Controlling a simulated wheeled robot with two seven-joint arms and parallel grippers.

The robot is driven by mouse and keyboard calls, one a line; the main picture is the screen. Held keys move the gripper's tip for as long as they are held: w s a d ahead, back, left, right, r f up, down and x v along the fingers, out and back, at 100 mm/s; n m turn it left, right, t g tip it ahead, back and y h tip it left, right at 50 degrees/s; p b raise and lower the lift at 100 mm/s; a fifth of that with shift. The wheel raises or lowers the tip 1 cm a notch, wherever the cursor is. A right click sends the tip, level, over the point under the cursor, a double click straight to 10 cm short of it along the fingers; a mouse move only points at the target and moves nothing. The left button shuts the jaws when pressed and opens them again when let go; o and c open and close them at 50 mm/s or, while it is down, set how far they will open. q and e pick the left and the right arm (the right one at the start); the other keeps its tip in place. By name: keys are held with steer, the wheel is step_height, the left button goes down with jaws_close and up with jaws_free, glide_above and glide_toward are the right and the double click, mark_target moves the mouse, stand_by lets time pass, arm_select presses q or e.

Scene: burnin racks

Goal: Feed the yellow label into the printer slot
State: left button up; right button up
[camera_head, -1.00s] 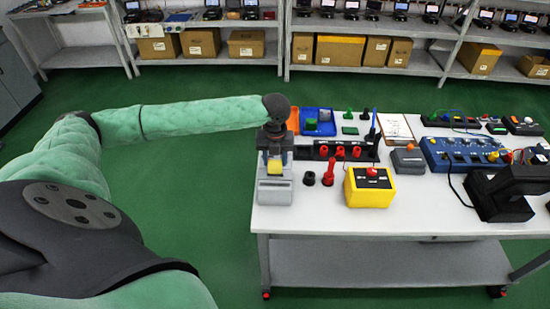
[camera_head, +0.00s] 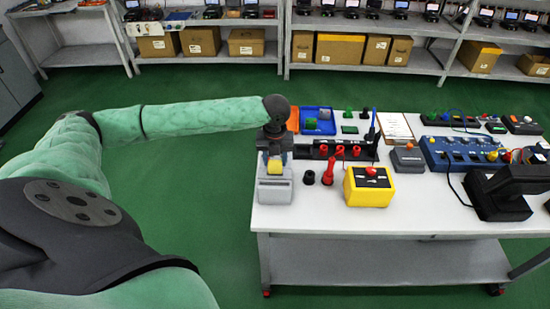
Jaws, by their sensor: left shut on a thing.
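The yellow label (camera_head: 274,166) is a small yellow piece at the top of the grey printer (camera_head: 274,190), which stands at the table's left end. My left gripper (camera_head: 274,158) points down over the printer, shut on the yellow label. The label's lower edge is right at the printer's top, and I cannot tell how far it is inside the slot. The slot itself is hidden by the label and gripper. My right gripper is not in view.
A yellow box with a red button (camera_head: 368,187) stands right of the printer, with red and black plugs (camera_head: 328,172) between. Behind are a black strip (camera_head: 345,150) and a blue tray (camera_head: 318,121). The table front (camera_head: 400,220) is clear.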

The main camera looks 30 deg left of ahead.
mark_target(275, 173)
arm_select(q)
steer(key=shift+f, duration=2.05)
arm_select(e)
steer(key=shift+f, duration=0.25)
arm_select(q)
steer(key=o, duration=1)
steer(key=shift+o, duration=0.2)
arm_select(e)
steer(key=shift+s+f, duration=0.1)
arm_select(q)
steer(key=shift+r+b, duration=0.65)
step_height(275, 173, up, 5)
steer(key=shift+r+b, duration=0.1)
steer(key=shift+b, duration=0.85)
steer(key=shift+r, duration=0.65)
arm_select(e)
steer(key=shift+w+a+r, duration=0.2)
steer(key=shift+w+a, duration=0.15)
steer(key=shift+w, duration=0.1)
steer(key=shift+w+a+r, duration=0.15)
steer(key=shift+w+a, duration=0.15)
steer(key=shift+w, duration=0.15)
